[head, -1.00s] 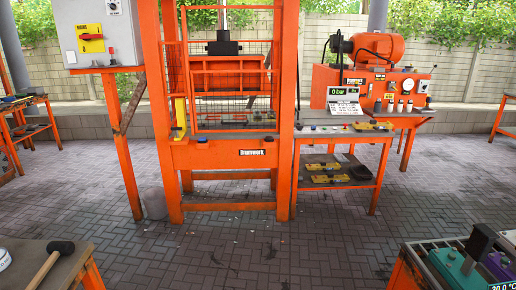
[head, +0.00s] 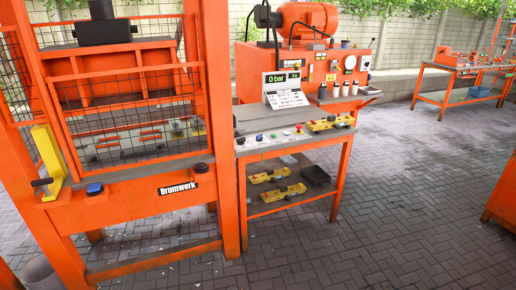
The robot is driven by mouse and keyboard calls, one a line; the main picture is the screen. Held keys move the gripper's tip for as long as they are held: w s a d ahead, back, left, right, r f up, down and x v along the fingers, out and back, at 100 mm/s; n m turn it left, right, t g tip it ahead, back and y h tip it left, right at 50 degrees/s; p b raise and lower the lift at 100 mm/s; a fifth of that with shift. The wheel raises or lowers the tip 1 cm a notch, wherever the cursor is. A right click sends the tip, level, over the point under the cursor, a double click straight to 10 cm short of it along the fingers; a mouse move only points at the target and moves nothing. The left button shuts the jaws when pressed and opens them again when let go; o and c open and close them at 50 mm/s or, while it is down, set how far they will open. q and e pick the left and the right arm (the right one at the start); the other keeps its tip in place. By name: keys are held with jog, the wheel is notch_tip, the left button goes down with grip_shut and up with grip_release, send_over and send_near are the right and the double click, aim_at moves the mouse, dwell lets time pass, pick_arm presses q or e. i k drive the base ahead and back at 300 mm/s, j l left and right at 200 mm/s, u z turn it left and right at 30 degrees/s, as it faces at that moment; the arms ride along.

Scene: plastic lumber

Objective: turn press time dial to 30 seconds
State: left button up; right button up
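The orange press (head: 150,200) marked Brumwerk fills the left of the head view. A control bench (head: 265,150) joins its right side. Along the bench front is a row of small round controls (head: 273,135); they are too small to tell which one, if any, is the press time dial, and no seconds scale can be read. A display (head: 283,77) on the bench reads 0 bar, with smaller text below it. Neither of my grippers is in view.
An orange hydraulic unit (head: 305,60) with a motor and a round gauge (head: 350,62) stands behind the bench. Yellow fixtures (head: 278,192) lie on the lower shelf. A yellow-handled mesh gate (head: 130,100) fronts the press. The paved floor (head: 400,200) at right is open.

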aim_at(259, 138)
jog(key=i+j+z, duration=0.25)
jog(key=i+j, duration=0.35)
jog(key=i, duration=0.45)
jog(key=j+u, duration=0.05)
